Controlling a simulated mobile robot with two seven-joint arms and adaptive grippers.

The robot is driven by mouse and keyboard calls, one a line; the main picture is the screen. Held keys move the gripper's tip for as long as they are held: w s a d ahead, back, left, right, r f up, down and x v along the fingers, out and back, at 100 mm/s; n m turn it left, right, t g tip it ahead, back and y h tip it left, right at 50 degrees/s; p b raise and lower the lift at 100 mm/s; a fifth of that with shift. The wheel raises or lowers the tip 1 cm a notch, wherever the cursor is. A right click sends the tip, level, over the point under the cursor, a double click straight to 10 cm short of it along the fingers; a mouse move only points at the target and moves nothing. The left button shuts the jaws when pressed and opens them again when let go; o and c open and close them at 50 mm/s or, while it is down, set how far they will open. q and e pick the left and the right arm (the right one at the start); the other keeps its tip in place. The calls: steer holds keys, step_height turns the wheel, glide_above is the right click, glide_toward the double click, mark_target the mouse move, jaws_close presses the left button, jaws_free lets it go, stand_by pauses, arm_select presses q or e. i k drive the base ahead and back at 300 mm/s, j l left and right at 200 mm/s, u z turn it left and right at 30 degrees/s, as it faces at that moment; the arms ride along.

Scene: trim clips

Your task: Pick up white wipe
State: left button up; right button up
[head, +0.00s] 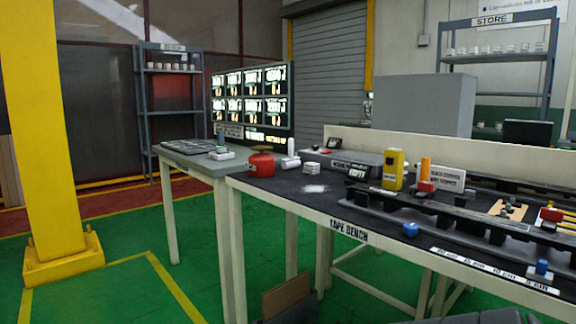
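A small white stack (311,168), which looks like folded white wipes, lies on the dark top of the tape bench (272,183), behind its front edge. A white smudge or flat patch (315,189) lies on the bench top just in front of the stack; I cannot tell whether it is cloth or powder. Neither of my grippers shows in the head view.
A red round container (262,165) and white rolls (291,161) stand left of the stack. A grey side table (195,158) adjoins the bench. A yellow column (38,130) stands at left.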

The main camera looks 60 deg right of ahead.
mark_target(312, 168)
steer(key=i+l, duration=0.1)
steer(key=i, duration=0.7)
steer(key=i+l, duration=0.15)
steer(key=i, duration=0.7)
steer(key=i+z, duration=0.35)
steer(key=i+j+z, duration=0.1)
steer(key=z, duration=0.25)
steer(key=i+j+z, duration=0.2)
steer(key=z, duration=0.15)
steer(key=i, duration=0.1)
